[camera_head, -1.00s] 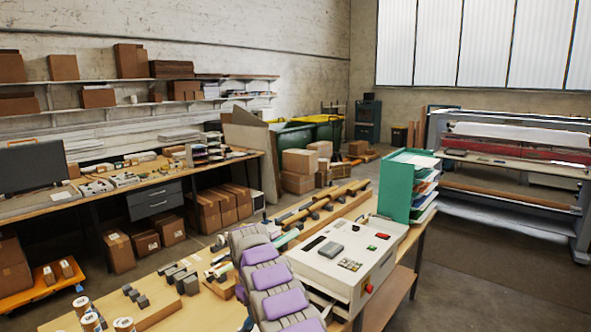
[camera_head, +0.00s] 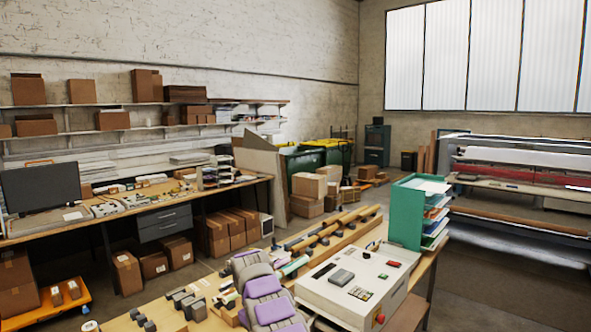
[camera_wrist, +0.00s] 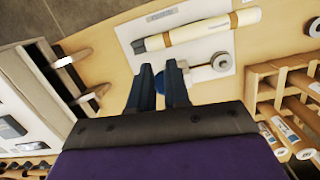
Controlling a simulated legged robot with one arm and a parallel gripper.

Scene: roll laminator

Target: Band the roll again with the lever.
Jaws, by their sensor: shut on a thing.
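In the wrist view my gripper (camera_wrist: 160,76) has its dark fingers shut on a small blue part, apparently the lever (camera_wrist: 203,73), which shows just right of the fingertips. Its gripped end is mostly hidden between the fingers. A round metal piece (camera_wrist: 222,62) is beside the blue part. A cream roll with a dark end (camera_wrist: 196,34) lies on a white sheet just beyond the fingertips. In the head view my arm covers the place where my gripper is.
A white control box (camera_head: 362,280) is on the bench right of my arm, with a green file rack (camera_head: 406,210) behind it. Several brown rolls (camera_head: 330,231) lie along the bench. In the wrist view, a wooden rack with rolls (camera_wrist: 300,110) stands at right and a pale machine (camera_wrist: 35,90) at left.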

